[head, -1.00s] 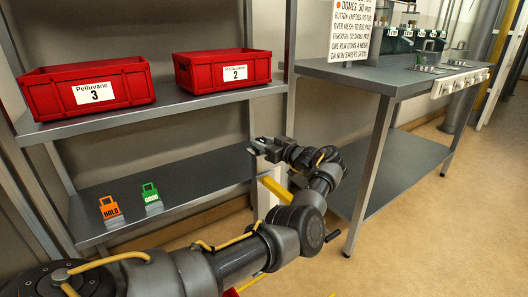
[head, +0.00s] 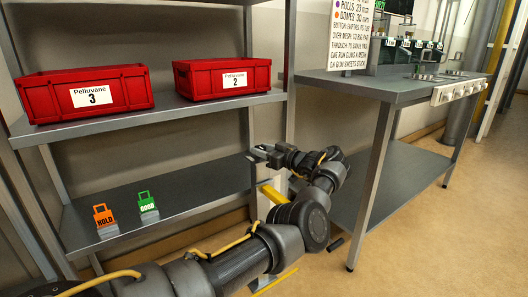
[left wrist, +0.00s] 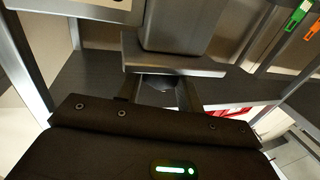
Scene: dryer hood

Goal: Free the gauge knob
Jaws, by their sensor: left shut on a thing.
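My left gripper (head: 262,153) is at the right end of the lower shelf in the head view, shut on a small grey metal piece that I cannot identify. In the left wrist view a grey block with a flat plate (left wrist: 170,62) is just beyond the gripper's dark body. A white panel with several knobs (head: 460,88) is on the front edge of the right bench, away from the gripper. I cannot tell whether one of these is the gauge knob. My right gripper is not in view.
Red crates labelled 3 (head: 88,96) and 2 (head: 222,76) stand on the upper shelf. An orange HOLD tag (head: 104,218) and a green GOOD tag (head: 148,205) stand on the lower shelf (head: 190,185). The floor at right is clear.

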